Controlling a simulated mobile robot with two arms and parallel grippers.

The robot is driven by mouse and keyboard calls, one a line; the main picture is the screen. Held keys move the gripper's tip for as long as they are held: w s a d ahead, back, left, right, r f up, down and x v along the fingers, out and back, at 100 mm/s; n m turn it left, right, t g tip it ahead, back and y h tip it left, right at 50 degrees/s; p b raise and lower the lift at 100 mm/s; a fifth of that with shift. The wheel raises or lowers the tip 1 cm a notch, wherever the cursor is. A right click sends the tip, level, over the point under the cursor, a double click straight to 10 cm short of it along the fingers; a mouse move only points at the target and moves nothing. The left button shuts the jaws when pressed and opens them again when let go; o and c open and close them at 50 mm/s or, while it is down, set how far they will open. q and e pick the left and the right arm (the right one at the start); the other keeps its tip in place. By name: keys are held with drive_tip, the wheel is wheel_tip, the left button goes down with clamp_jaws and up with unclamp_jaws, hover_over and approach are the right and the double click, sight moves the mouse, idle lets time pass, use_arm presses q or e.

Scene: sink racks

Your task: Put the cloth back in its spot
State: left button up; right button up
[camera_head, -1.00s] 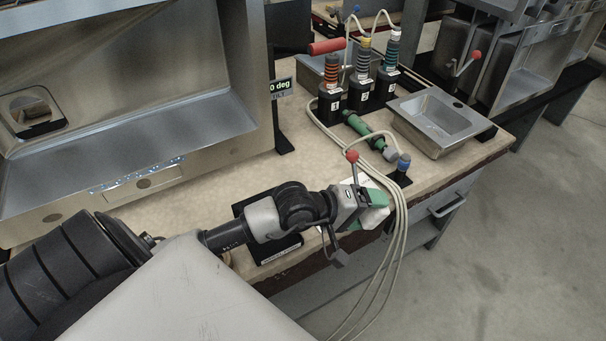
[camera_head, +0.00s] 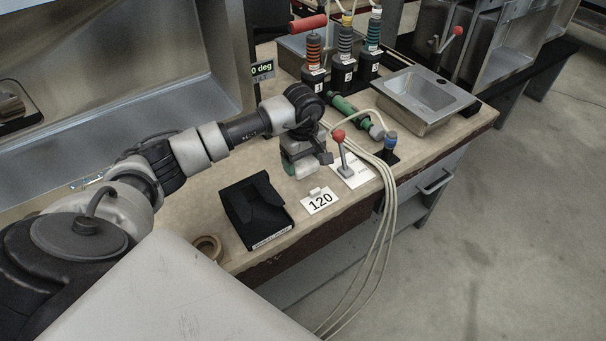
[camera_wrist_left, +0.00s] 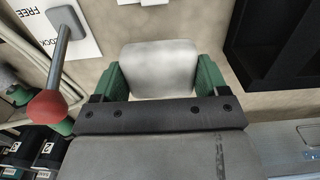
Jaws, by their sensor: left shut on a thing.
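My left gripper (camera_head: 302,164) hangs over the bench, left of the red-knobbed lever (camera_head: 339,138). In the left wrist view its green fingers (camera_wrist_left: 160,72) are shut on a pale, whitish soft-looking piece, which I take to be the cloth (camera_wrist_left: 158,64). The cloth also shows as a light patch under the gripper in the head view (camera_head: 301,170). A white card marked 120 (camera_head: 320,203) lies on the bench just in front of the gripper. The cloth is apart from it. The cloth's underside is hidden. My right gripper is not in view.
A black open holder (camera_head: 258,208) stands left of the 120 card. A tape roll (camera_head: 208,246) lies near the front edge. Loose hoses (camera_head: 388,200) drape over the edge. Numbered bottles (camera_head: 344,66), a green tool (camera_head: 352,112) and a metal basin (camera_head: 427,95) stand behind.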

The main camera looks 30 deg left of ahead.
sight(303, 181)
use_arm(q)
wheel_tip(303, 181, down, 5)
drive_tip(key=shift+f, duration=0.1)
drive_tip(key=o, duration=0.9)
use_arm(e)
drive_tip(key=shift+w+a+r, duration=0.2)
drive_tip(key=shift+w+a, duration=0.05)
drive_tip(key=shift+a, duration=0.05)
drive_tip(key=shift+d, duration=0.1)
use_arm(q)
drive_tip(key=shift+r, duration=0.35)
wheel_tip(303, 181, up, 12)
drive_tip(key=shift+f+b, duration=0.25)
drive_tip(key=shift+b, duration=0.15)
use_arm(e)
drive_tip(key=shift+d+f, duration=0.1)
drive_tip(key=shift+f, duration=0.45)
